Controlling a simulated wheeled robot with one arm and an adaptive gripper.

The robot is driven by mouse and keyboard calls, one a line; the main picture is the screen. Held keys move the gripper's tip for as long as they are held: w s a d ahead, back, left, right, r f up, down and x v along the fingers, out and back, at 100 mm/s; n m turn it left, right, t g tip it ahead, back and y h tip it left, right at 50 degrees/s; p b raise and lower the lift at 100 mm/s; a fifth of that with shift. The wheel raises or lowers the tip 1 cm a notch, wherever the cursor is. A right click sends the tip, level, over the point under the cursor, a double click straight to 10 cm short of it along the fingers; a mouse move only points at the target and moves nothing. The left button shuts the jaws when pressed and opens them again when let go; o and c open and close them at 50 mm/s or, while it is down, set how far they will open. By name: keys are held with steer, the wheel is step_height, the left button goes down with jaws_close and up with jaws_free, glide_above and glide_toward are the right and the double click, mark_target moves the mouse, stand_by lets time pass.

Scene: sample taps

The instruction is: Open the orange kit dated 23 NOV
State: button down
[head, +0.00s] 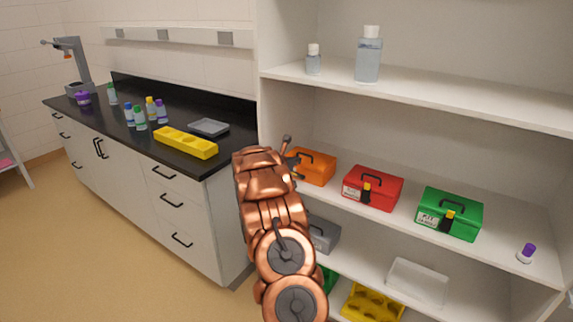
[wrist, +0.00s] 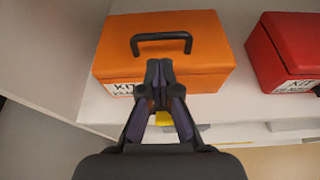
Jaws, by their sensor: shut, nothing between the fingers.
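The orange kit (head: 317,167) stands on the middle shelf of the white shelf unit, at its left end. Its lid is down and a dark handle lies on top. It also shows in the wrist view (wrist: 205,62), with a white label (wrist: 124,89) on its front whose date I cannot read. My gripper (wrist: 159,64) is shut and empty, in front of and over the kit's front middle. A bit of yellow, probably the latch (wrist: 163,118), shows between and below the fingers. I cannot tell whether the fingertips touch the kit. In the head view my arm hides part of the kit.
A red kit (head: 373,188) and a green kit (head: 449,214) stand to the right on the same shelf, with a purple-capped vial (head: 526,253). A grey box (head: 323,233), a clear tray (head: 418,283) and a yellow rack (head: 372,303) are below. The counter (head: 95,124) is at left.

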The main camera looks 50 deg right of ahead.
mark_target(300, 166)
steer(key=shift+p+x, duration=0.55)
steer(key=shift+x, duration=1.2)
